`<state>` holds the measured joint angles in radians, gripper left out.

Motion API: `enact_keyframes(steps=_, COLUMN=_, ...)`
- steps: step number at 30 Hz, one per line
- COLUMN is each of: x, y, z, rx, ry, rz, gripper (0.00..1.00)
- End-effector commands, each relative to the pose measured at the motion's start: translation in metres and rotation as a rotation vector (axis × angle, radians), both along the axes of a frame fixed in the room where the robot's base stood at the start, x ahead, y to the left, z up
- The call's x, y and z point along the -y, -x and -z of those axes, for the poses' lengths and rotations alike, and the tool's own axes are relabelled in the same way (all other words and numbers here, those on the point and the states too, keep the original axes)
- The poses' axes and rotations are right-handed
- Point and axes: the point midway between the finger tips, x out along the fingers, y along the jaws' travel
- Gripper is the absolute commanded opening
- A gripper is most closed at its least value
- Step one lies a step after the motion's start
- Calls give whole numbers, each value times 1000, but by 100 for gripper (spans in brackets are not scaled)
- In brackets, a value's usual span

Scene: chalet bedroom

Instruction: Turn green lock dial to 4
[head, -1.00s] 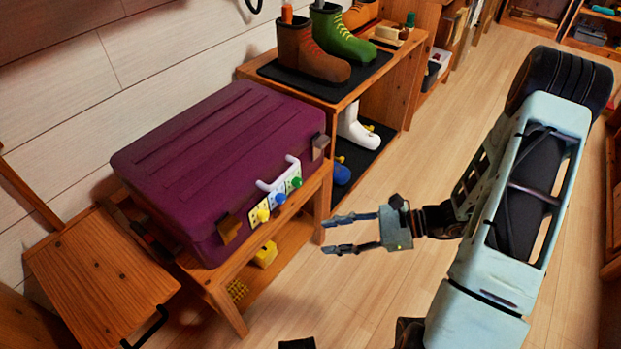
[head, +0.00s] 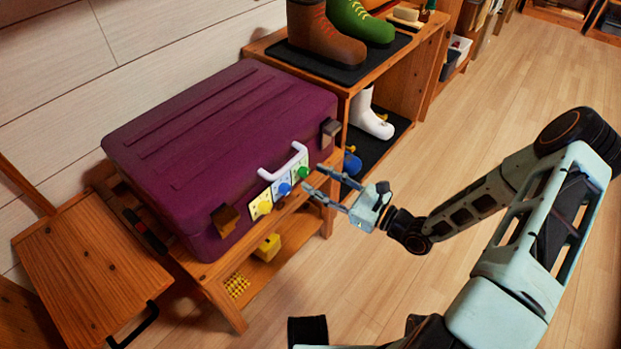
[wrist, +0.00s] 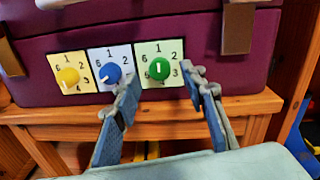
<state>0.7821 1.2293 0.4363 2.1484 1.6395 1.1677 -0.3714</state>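A green lock dial (wrist: 158,68) sits on a pale green numbered plate (wrist: 145,81) on the front of a purple suitcase (head: 215,150). Its white mark looks near vertical; the 1 is above it, and the 4 cannot be made out. The dial also shows in the head view (head: 303,173). My gripper (head: 314,181) is open and empty in front of the dial. In the wrist view its fingers (wrist: 162,84) stand left and right of the dial, apart from it; the left fingertip is near the blue dial's plate.
A blue dial (wrist: 110,73) and a yellow dial (wrist: 68,77) are left of the green one. A white handle (head: 283,163) is above the dials. The suitcase rests on a wooden bench (head: 222,272). A shoe shelf (head: 345,88) stands to its right.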

Motion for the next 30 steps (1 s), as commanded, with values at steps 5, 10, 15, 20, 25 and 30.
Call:
enact_keyframes(steps=5, x=-18, y=-13, z=1, rx=2, ry=1, rz=-1, gripper=39)
enact_keyframes(steps=10, x=-23, y=-16, z=0, rx=0, ry=2, rz=-1, gripper=39)
enact_keyframes(steps=15, x=-23, y=-17, z=0, rx=0, ry=2, rz=0, gripper=39)
enact_keyframes(steps=20, x=-23, y=-16, z=0, rx=0, ry=2, rz=-1, gripper=27)
enact_keyframes(steps=25, x=-23, y=-16, z=0, rx=0, ry=2, rz=-1, gripper=8)
enact_keyframes(steps=30, x=-23, y=-16, z=0, rx=-1, ry=1, rz=-1, gripper=0)
